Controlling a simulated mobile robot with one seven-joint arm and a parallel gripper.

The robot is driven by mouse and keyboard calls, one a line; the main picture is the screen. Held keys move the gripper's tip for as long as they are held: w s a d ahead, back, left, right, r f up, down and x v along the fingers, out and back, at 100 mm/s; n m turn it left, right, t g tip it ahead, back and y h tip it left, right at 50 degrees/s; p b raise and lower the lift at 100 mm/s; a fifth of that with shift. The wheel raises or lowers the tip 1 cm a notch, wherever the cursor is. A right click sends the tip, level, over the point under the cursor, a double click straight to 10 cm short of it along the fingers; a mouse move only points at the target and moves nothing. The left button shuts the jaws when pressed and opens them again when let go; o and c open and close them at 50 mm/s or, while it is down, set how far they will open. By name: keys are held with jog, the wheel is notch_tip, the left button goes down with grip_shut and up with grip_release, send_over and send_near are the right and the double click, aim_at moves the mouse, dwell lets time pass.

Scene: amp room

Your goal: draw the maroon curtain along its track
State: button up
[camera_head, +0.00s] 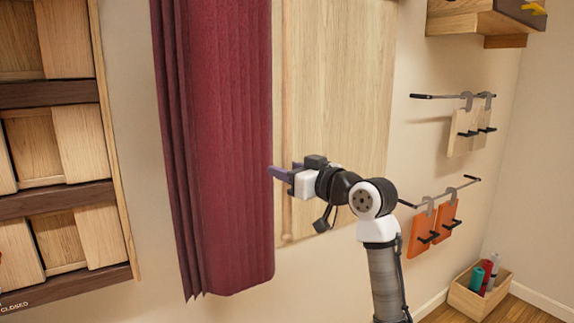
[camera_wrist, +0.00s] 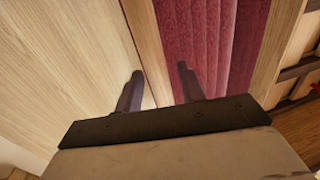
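The maroon curtain (camera_head: 225,150) hangs in vertical folds, left of centre in the head view. Its top and track are out of view. My gripper (camera_head: 277,172) is at the curtain's right edge, about mid-height, reaching in from the right. In the wrist view, my gripper's two fingers (camera_wrist: 160,84) are spread apart. The curtain (camera_wrist: 205,35) shows behind and beyond the right finger. A pale wooden strip and the curtain's near edge show between the fingers. I cannot tell whether the fingers touch the cloth.
A light wooden panel (camera_head: 335,100) is on the wall behind my gripper. Wooden shelving (camera_head: 60,140) stands left of the curtain. On the right wall are rails with orange boards (camera_head: 434,228) and pale boards (camera_head: 465,130). A wooden box (camera_head: 480,292) sits on the floor.

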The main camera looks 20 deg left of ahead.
jog(key=shift+a, duration=0.15)
jog(key=shift+c, duration=0.5)
grip_shut()
jog(key=shift+w, duration=0.15)
